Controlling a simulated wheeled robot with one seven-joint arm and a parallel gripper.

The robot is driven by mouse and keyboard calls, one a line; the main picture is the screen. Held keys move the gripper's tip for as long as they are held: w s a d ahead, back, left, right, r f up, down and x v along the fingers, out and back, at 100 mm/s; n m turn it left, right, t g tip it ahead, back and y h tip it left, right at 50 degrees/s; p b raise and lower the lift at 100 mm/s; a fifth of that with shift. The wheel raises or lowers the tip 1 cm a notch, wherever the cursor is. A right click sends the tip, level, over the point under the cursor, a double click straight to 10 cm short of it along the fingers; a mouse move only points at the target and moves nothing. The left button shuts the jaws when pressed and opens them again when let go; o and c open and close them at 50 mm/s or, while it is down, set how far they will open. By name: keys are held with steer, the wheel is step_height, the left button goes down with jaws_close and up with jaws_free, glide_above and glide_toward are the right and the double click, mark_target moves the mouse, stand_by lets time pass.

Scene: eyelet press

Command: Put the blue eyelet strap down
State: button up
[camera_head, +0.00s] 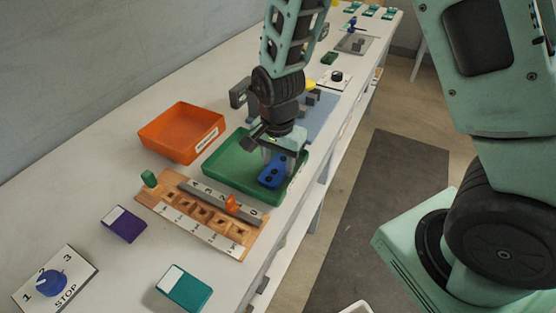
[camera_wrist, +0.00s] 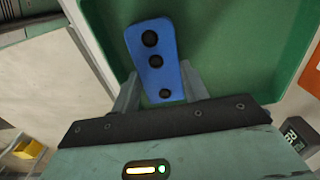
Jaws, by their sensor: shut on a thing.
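The blue eyelet strap (camera_head: 271,176) has a row of three dark holes. It is between the fingers of my gripper (camera_head: 277,160), over the green tray (camera_head: 226,147). In the wrist view, the strap (camera_wrist: 153,58) sticks out ahead of the fingers of my gripper (camera_wrist: 158,90), which are shut on its near end. The green tray's floor (camera_wrist: 230,45) lies behind it there. I cannot tell whether the strap touches the tray floor. No other strap shows in the visible part of the tray.
An orange bin (camera_head: 182,132) stands left of the tray. A wooden board (camera_head: 195,214) with slots, a grey bar and an orange slider lies in front. A purple block (camera_head: 124,224), a teal block (camera_head: 184,288) and a dial plate (camera_head: 54,280) lie nearer. The press area is behind my gripper.

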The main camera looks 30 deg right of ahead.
mark_target(278, 167)
steer(key=o, duration=0.7)
steer(key=shift+f, duration=0.1)
step_height(278, 167, up, 12)
steer(key=s+a+r+n, duration=0.1)
steer(key=s+a+n, duration=0.1)
steer(key=s+n, duration=0.4)
steer(key=s+a+r+n, duration=0.1)
steer(key=s+a+n, duration=0.1)
steer(key=s+n, duration=0.4)
steer(key=s+a+r+n+p, duration=0.1)
steer(key=s+a+n, duration=0.2)
steer(key=s+n, duration=0.3)
steer(key=shift+s+r+n+y, duration=0.3)
steer(key=shift+s+r, duration=0.05)
steer(key=shift+s, duration=0.1)
steer(key=shift+a, duration=0.1)
